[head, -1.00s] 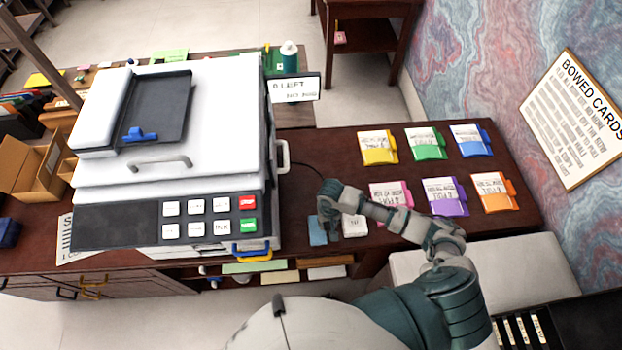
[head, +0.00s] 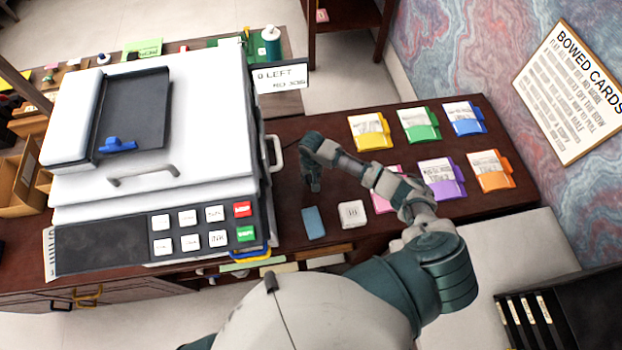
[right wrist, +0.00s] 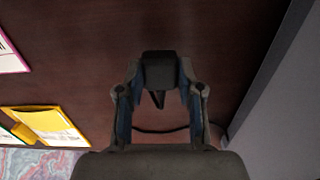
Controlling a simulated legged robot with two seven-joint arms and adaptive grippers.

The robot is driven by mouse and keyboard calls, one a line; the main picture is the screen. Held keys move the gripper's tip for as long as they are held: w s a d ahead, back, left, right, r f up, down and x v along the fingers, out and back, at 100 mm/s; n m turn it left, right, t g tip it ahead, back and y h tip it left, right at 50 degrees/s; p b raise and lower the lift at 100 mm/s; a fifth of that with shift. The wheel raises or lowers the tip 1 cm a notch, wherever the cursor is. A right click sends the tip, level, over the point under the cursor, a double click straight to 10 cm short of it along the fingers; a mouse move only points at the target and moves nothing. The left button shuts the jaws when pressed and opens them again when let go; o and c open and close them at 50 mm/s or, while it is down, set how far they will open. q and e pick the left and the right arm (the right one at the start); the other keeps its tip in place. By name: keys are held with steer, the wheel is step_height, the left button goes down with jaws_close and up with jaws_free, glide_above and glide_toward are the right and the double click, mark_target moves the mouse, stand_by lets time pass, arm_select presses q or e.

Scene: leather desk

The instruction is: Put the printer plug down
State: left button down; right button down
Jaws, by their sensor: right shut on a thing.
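My right gripper (head: 313,186) points down over the dark desk (head: 290,210), just right of the printer (head: 150,140). In the right wrist view the fingers (right wrist: 160,95) are shut on a dark block, the printer plug (right wrist: 159,70). A thin dark cord (right wrist: 160,131) shows behind it, against the desk. In the head view the plug is hidden or too small to make out at the fingertips. I cannot tell whether it touches the desk. My left gripper is not in view.
A blue pad (head: 314,223) and a white square block (head: 352,214) lie near the desk's front edge, close to the gripper. Several coloured folders (head: 440,178) lie to the right. Bare desk surrounds the gripper between printer and folders.

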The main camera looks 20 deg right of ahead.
mark_target(312, 181)
steer(key=f, duration=0.3)
steer(key=shift+w+d, duration=0.15)
steer(key=shift+w, duration=0.15)
steer(key=shift+f, duration=0.3)
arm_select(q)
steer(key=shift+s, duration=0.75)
arm_select(e)
steer(key=shift+f, duration=0.45)
steer(key=c, duration=0.7)
jaws_free()
steer(key=shift+c, duration=0.2)
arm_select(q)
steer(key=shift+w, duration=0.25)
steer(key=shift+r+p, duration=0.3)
arm_select(e)
step_height(312, 181, up, 13)
